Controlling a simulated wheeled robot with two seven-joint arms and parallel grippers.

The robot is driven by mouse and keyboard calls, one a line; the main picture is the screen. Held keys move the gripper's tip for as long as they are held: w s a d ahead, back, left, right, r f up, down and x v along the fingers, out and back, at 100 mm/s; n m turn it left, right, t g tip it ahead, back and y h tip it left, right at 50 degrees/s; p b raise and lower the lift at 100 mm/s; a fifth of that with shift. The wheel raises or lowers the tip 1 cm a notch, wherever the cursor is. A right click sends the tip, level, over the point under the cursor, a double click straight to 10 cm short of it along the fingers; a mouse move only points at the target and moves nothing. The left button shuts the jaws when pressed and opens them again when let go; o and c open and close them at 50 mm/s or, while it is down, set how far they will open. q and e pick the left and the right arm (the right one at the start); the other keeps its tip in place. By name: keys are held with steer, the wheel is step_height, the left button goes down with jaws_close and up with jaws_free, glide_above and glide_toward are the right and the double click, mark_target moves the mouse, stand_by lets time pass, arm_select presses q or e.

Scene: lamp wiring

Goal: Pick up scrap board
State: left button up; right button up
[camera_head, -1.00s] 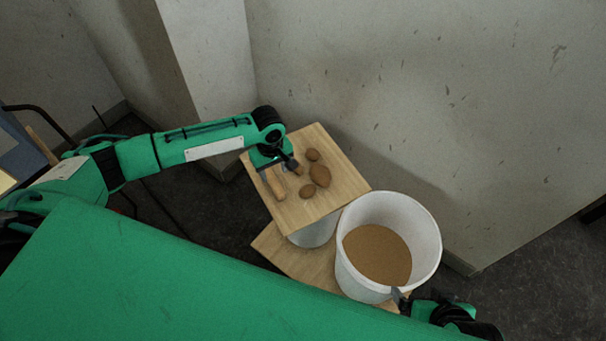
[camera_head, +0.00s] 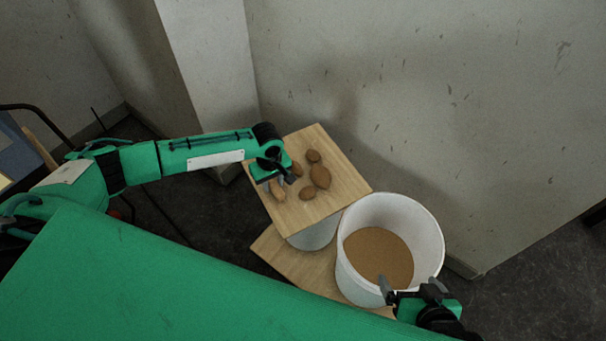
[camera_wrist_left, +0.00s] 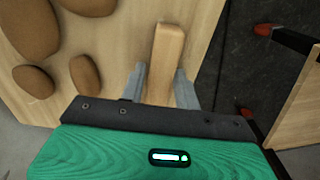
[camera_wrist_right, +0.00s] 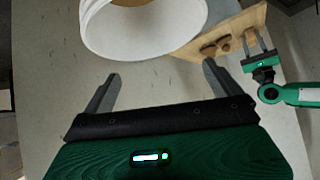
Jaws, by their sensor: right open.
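The scrap board (camera_wrist_left: 167,45), a small pale wooden piece, lies between the fingers of my left gripper (camera_wrist_left: 160,80) in the left wrist view. The fingers sit close against both its sides, so the gripper looks shut on it. In the head view, the scrap board (camera_head: 279,194) shows just below my left gripper (camera_head: 277,178), at the left part of a wooden top. I cannot tell whether it is clear of the surface. My right gripper (camera_wrist_right: 160,75) is open and empty, beside the near rim of a white bucket (camera_head: 425,235).
Several brown potato-like lumps (camera_head: 320,177) lie on the square wooden top (camera_head: 340,175), right of my left gripper. The bucket holds brown material (camera_head: 378,254). A lower wooden board (camera_head: 290,262) extends below the top. A wall (camera_head: 430,100) stands close behind.

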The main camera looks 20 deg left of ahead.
arm_select(q)
jaws_close()
steer(key=shift+r, duration=0.15)
